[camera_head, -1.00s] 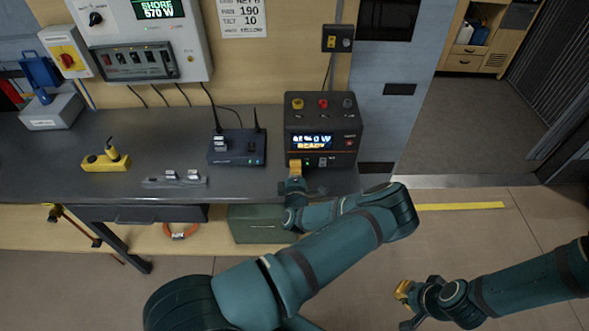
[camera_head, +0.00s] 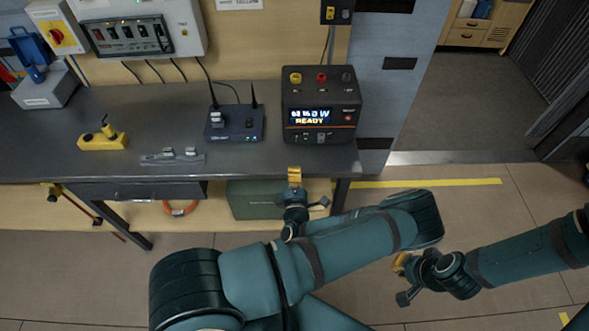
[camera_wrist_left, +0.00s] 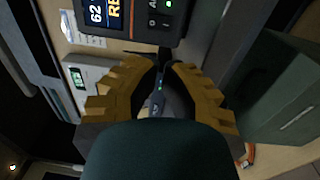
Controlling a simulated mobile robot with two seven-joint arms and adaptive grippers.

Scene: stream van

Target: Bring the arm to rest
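My left gripper (camera_head: 294,176) has yellow fingertips and is in front of the bench's front edge, below the black power unit (camera_head: 321,88) in the head view. It touches nothing that I can see. In the left wrist view its two yellow fingers (camera_wrist_left: 165,68) stand apart with nothing held between them; the unit's lit display (camera_wrist_left: 110,14) shows beyond them. My right gripper (camera_head: 400,263) is at the lower right over the floor, its fingers small and partly hidden, so I cannot tell if it is open.
The dark bench (camera_head: 70,155) carries a router (camera_head: 235,123), a yellow plug block (camera_head: 103,138) and a grey strip (camera_head: 172,157). A green box (camera_head: 258,201) sits beneath, near my left gripper. Open floor (camera_head: 490,215) lies to the right.

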